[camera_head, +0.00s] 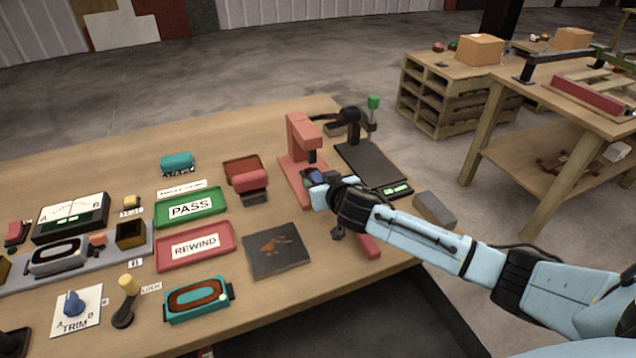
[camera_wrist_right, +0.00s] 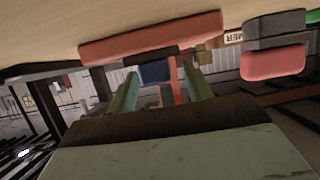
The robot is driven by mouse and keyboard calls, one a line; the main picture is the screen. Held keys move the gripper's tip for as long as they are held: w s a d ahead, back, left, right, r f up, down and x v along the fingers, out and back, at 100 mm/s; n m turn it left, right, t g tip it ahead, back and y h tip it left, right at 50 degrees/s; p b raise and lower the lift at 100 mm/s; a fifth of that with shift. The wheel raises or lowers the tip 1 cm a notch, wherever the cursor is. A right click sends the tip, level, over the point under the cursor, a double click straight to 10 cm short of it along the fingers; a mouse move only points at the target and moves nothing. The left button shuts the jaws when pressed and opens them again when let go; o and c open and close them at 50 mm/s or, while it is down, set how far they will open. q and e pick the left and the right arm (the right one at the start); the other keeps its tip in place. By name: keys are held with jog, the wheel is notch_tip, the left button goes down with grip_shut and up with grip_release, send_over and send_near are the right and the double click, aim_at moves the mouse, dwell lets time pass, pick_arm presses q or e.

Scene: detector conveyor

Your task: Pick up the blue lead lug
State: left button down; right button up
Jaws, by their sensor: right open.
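The blue lead lug (camera_head: 316,177) sits at the red press-like fixture (camera_head: 303,135), low in front of its upright. In the right wrist view the dark blue lug (camera_wrist_right: 155,72) shows between and beyond my two fingers, near the red base (camera_wrist_right: 150,40). My right gripper (camera_wrist_right: 161,78) is open, with visible space between its fingers. In the head view the right gripper (camera_head: 319,192) is right at the lug and partly covers it. I cannot tell whether a finger touches it. My left gripper is not in view.
A black scale-like plate (camera_head: 370,165) lies right of the fixture, with a grey block (camera_head: 434,209) nearby. A red-topped block (camera_head: 250,182) stands close by.

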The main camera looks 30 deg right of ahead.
jog(key=c, duration=0.9)
jog(key=shift+c, duration=0.8)
jog(key=shift+r, duration=0.1)
